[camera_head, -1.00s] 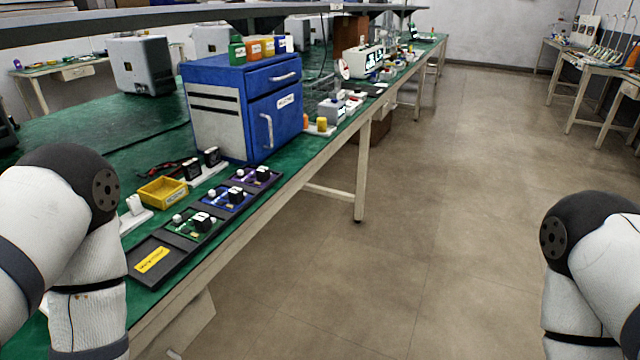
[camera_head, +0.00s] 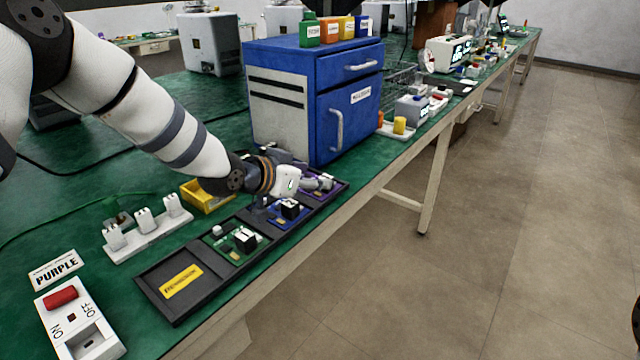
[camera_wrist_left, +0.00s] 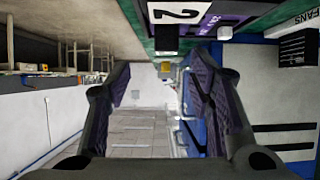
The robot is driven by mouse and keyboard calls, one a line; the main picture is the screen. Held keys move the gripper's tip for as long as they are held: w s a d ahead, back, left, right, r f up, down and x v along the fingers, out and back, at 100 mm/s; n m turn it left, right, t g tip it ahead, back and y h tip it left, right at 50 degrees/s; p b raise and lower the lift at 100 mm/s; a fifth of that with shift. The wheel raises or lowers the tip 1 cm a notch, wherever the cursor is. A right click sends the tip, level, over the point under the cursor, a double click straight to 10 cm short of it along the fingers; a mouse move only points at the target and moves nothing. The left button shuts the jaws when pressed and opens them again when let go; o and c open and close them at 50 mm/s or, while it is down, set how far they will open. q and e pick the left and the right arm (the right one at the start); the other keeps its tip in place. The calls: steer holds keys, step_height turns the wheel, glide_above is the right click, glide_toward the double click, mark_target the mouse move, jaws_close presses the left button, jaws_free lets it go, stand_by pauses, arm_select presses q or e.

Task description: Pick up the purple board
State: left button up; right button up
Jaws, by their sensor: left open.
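The purple board (camera_head: 334,189) lies at the far end of a black tray (camera_head: 160,290) on the green bench. My left gripper (camera_head: 318,182) is at this board and partly hides it. My right gripper is not in view.
A green board (camera_head: 232,252) and a blue board (camera_head: 275,222) lie nearer in the tray. A blue cabinet (camera_head: 345,100) stands close behind the gripper. A yellow bin (camera_head: 200,198), a white socket strip (camera_head: 150,238) and a switch box (camera_head: 80,325) are on the bench.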

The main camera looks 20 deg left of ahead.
arm_select(q)
steer(key=x, duration=0.2)
steer(key=b+x, duration=0.1)
steer(key=x, duration=0.1)
steer(key=a+x, duration=0.1)
steer(key=x, duration=0.1)
steer(key=shift+w+d+f, duration=0.15)
steer(key=shift+w+f, duration=0.05)
steer(key=shift+f, duration=0.25)
steer(key=shift+r, duration=0.25)
jaws_close()
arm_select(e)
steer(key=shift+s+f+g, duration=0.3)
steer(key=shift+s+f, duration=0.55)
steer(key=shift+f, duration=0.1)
